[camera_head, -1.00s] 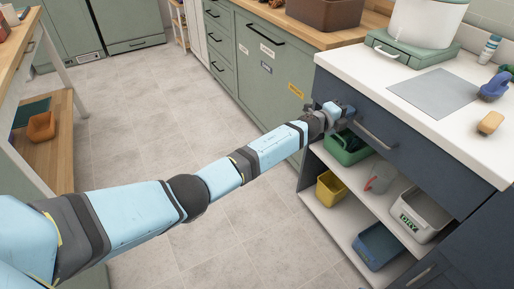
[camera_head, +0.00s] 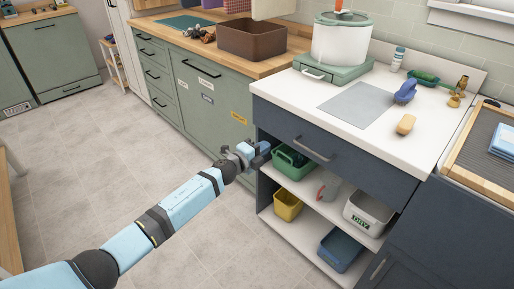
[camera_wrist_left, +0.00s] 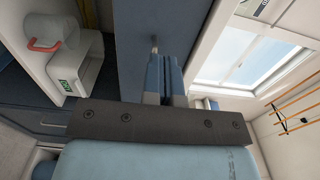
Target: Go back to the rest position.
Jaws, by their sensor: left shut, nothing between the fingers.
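My left gripper (camera_head: 262,149) is at the end of the light-blue arm, shut and empty. In the head view it is beside the left edge of the dark blue cabinet (camera_head: 335,153), close to the upper open shelf. I cannot tell if it touches the cabinet. In the left wrist view its closed fingers (camera_wrist_left: 172,85) point at a blue-grey panel. My right gripper is not in view.
The open shelves hold a green bin (camera_head: 292,160), a yellow bin (camera_head: 287,206), a white bin labelled DRY (camera_head: 368,215) and a blue bin (camera_head: 340,250). A drawer handle (camera_head: 313,149) sticks out nearby. The floor (camera_head: 90,170) in front is clear.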

